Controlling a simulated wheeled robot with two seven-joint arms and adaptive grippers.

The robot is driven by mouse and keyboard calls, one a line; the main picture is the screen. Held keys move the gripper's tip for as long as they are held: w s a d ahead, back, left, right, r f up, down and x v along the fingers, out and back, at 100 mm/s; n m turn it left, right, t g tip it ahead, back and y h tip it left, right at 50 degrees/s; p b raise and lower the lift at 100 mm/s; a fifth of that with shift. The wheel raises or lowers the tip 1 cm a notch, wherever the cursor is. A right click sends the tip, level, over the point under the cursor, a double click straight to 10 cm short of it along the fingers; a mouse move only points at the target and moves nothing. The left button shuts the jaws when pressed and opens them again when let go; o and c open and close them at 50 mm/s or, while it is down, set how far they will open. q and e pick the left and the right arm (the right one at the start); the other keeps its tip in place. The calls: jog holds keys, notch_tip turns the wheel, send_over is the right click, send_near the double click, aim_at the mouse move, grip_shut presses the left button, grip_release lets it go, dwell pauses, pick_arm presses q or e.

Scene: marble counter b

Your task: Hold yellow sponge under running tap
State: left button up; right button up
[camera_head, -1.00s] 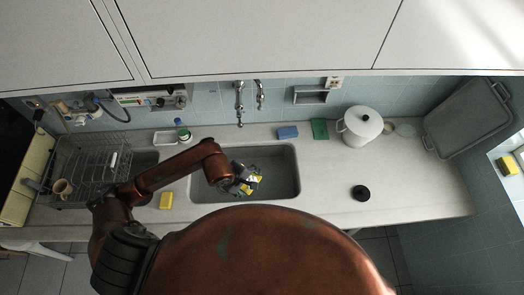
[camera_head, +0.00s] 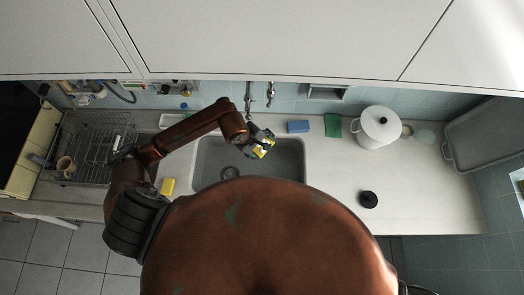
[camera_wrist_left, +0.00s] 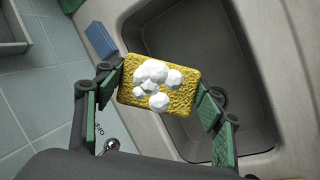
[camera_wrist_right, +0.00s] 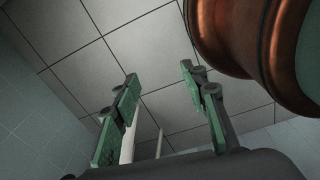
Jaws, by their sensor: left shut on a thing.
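My left gripper (camera_head: 260,141) is shut on a yellow sponge (camera_wrist_left: 182,98), held by its ends between the fingers. Clumps of white foam sit on the sponge's face in the left wrist view. In the head view the held sponge (camera_head: 265,151) is partly hidden by the gripper, over the back part of the sink (camera_head: 290,170). The chrome tap (camera_head: 248,97) hangs from the wall just behind the gripper; a second chrome fitting (camera_head: 270,93) is beside it. No water stream is visible. My right gripper (camera_wrist_right: 158,73) is open and empty, away from the counter.
Another yellow sponge (camera_head: 168,186) lies left of the sink. A blue sponge (camera_head: 298,126) and a green pad (camera_head: 332,126) lie behind it to the right, near a white pot (camera_head: 377,128). A black round object (camera_head: 368,199) and a dish rack (camera_head: 95,145) flank the sink.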

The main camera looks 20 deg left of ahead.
pick_arm(q)
jog(key=shift+w+a+f, duration=0.1)
jog(key=shift+w+a, duration=0.05)
jog(key=shift+w, duration=0.4)
jog(key=shift+w+a+f, duration=0.1)
jog(key=shift+w+a, duration=0.05)
jog(key=shift+w, duration=0.4)
jog(key=w+a+f+b, duration=0.1)
jog(key=w+b, duration=0.3)
jog(key=w, duration=0.2)
jog(key=shift+w+a+f, duration=0.2)
jog(key=shift+w+a, duration=0.05)
jog(key=shift+w, duration=0.05)
pick_arm(e)
jog(key=shift+w+a+f, duration=0.15)
jog(key=shift+w+f, duration=0.65)
jog(key=shift+f, duration=0.25)
jog(key=shift+w+a+f, duration=0.1)
jog(key=shift+w+f, duration=0.65)
jog(key=shift+f, duration=0.25)
